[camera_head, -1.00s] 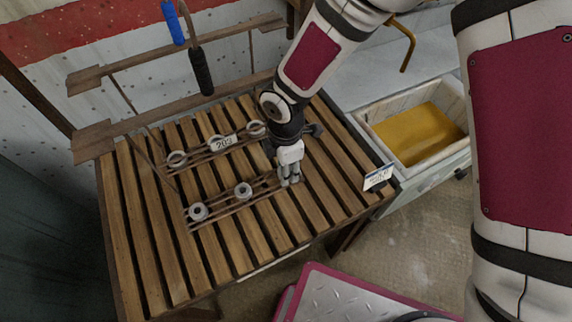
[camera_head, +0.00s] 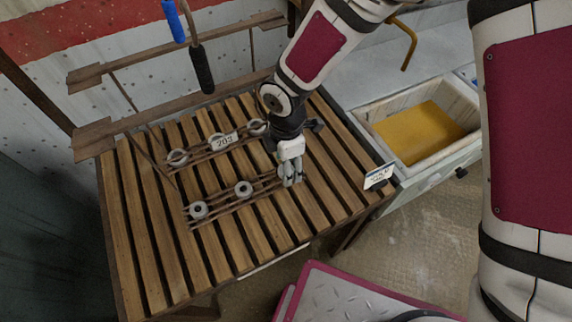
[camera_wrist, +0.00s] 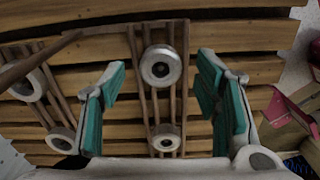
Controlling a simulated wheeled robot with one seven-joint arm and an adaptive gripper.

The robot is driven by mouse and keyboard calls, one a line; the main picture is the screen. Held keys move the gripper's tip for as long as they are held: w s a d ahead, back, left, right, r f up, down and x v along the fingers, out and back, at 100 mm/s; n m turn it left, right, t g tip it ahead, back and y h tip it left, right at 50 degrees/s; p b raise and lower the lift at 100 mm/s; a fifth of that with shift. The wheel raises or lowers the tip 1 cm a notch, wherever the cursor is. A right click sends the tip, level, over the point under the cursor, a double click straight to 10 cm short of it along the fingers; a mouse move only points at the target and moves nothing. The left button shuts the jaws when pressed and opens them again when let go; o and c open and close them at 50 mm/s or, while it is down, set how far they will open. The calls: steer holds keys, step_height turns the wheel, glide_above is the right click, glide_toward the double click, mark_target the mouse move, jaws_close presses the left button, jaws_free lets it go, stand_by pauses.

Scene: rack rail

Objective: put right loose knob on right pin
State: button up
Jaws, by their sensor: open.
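My gripper (camera_head: 290,180) is open over the right end of the front rail on the slatted table. In the wrist view its teal finger pads (camera_wrist: 162,85) stand apart, one on each side of a grey round knob (camera_wrist: 161,66) with a dark centre; I see no contact. A second knob (camera_wrist: 166,138) lies lower on the same rail. In the head view the front rail shows a left knob (camera_head: 198,210) and a middle knob (camera_head: 243,189); the right one is hidden by my gripper. The back rail carries ring-shaped knobs (camera_head: 177,158). I cannot tell which knobs are loose.
A tag reading 203 (camera_head: 225,142) stands at the back rail. A wooden frame with a hanging blue and black handle (camera_head: 202,70) rises behind. A box with a yellow bottom (camera_head: 415,132) and a small label (camera_head: 378,177) are at right. The front slats are clear.

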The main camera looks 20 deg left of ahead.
step_height(320, 180, up, 11)
steer(key=shift+f, duration=0.15)
steer(key=shift+s, duration=0.1)
